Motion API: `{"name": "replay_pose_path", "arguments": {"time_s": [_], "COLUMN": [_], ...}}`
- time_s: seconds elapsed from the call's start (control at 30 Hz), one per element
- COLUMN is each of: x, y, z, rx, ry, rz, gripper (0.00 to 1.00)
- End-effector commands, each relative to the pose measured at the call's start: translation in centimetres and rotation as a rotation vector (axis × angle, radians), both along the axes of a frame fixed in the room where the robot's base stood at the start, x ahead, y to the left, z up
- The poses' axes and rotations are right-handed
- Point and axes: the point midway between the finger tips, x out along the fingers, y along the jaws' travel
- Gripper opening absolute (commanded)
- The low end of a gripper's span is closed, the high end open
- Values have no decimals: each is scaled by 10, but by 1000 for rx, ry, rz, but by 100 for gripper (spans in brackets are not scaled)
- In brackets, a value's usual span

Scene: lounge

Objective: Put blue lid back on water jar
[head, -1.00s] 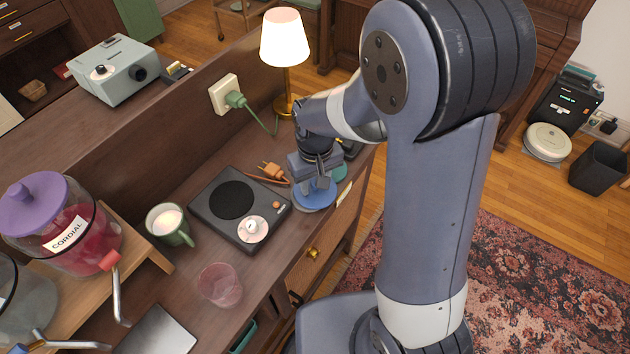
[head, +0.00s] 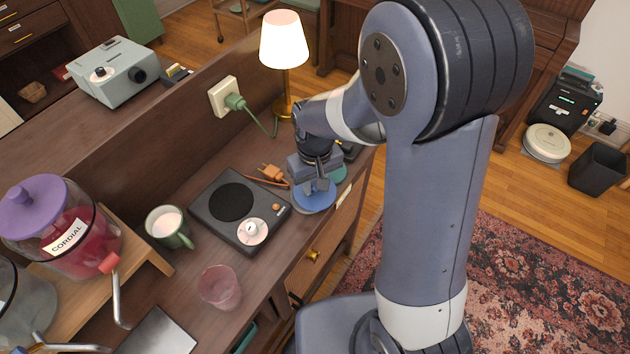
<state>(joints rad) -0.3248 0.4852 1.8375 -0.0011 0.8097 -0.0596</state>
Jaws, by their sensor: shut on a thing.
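The blue lid (head: 314,201) is at the right end of the sideboard top, just right of the black hot plate. My gripper (head: 318,184) is above it, pointing down, and is shut on the lid; the fingers hide part of it. I cannot tell whether the lid touches the wood. A clear jar (head: 26,300) with a blue tap handle, likely the water jar, is cut off at the left edge; its top is partly out of frame. Beside it, the cordial jar (head: 72,238) wears a purple lid on a wooden stand.
The hot plate (head: 238,212), a green mug (head: 170,228), a pink glass (head: 219,288) and a grey slab (head: 156,332) stand between gripper and jars. A lit lamp (head: 285,48) and a plug in a socket (head: 226,97) are behind. The wooden stand (head: 140,250) raises the jars.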

Motion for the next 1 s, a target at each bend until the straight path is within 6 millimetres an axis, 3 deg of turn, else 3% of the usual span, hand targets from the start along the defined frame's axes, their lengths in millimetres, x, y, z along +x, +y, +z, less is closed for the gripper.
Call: {"name": "replay_pose_path", "arguments": {"time_s": [1.0], "x": [-2], "y": [0], "z": [41], "rx": [-2], "ry": [9], "rz": [0], "gripper": [0]}}
